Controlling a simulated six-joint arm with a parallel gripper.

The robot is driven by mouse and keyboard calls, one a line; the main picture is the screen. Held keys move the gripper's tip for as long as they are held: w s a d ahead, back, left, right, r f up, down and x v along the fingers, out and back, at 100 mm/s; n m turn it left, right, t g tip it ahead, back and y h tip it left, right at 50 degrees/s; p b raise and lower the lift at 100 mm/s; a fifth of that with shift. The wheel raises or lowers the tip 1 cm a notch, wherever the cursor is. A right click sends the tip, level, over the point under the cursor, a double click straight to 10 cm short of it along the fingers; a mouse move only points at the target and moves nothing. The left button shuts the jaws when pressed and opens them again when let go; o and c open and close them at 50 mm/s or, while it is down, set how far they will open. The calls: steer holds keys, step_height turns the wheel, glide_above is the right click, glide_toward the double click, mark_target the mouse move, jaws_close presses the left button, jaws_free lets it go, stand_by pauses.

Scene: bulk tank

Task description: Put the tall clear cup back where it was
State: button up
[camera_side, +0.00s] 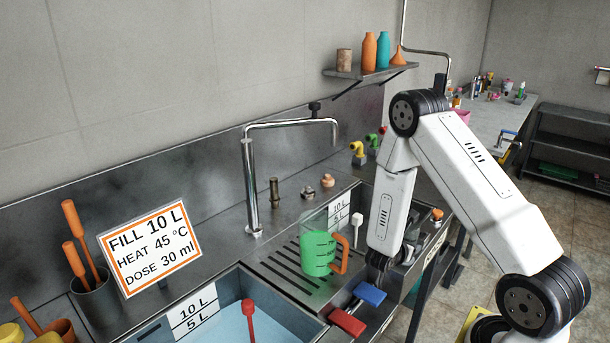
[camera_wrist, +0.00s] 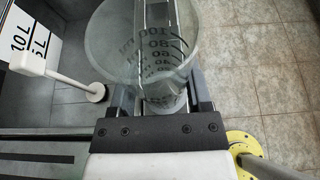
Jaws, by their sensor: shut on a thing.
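The tall clear cup (camera_wrist: 155,45) is see-through with dark graduation marks up to 100. In the wrist view it stands between the two fingers of my gripper (camera_wrist: 160,95), which is shut on it. In the side view my gripper (camera_side: 378,266) is low at the right end of the sink counter, near the second basin. There the cup is mostly hidden behind my arm and hard to make out. In the wrist view a dark basin lies left of the cup and floor tiles lie to the right. The cup's base is too unclear to tell whether it touches anything.
A green jug with an orange handle (camera_side: 318,253) stands on the slotted drainboard (camera_side: 275,268). Blue (camera_side: 370,293) and red (camera_side: 346,321) blocks sit at the counter's front edge. A white-handled tool (camera_wrist: 62,72) stands in the basin. A tall faucet (camera_side: 250,190) rises behind.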

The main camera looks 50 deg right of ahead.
steer(key=shift+f, duration=0.35)
steer(key=o, duration=1.3)
steer(key=shift+r, duration=0.2)
steer(key=v, duration=1.2)
